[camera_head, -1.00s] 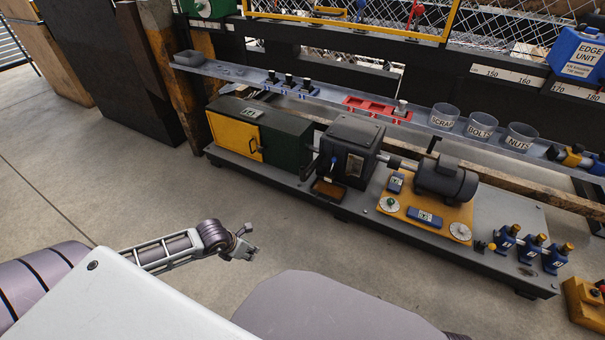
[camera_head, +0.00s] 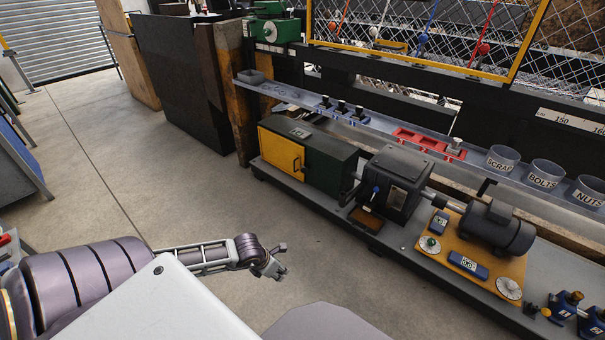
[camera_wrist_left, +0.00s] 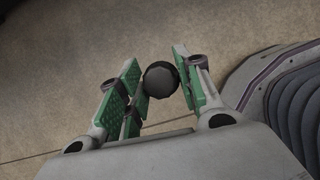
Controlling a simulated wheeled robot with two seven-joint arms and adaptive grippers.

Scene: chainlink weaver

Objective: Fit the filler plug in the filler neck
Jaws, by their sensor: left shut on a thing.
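My left gripper (camera_head: 275,265) is low over the concrete floor, left of and apart from the machine bench. In the left wrist view its green-padded fingers (camera_wrist_left: 158,88) are shut on a dark round-topped piece (camera_wrist_left: 161,78), which looks like the filler plug. Its lower part is hidden, and in the head view it is too small to make out. A dark gearbox-like housing (camera_head: 393,184) stands mid-bench between the green and yellow cabinet (camera_head: 330,163) and the motor (camera_head: 495,230). I cannot make out a filler neck for certain. My right gripper is not in view.
A narrow shelf behind the bench carries a blue rack (camera_head: 340,113) with black-topped pieces, a red rack (camera_head: 418,142) and the cups SCRAP (camera_head: 502,159), BOLTS (camera_head: 546,175) and NUTS (camera_head: 590,193). The floor (camera_head: 190,190) left of the bench is clear.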

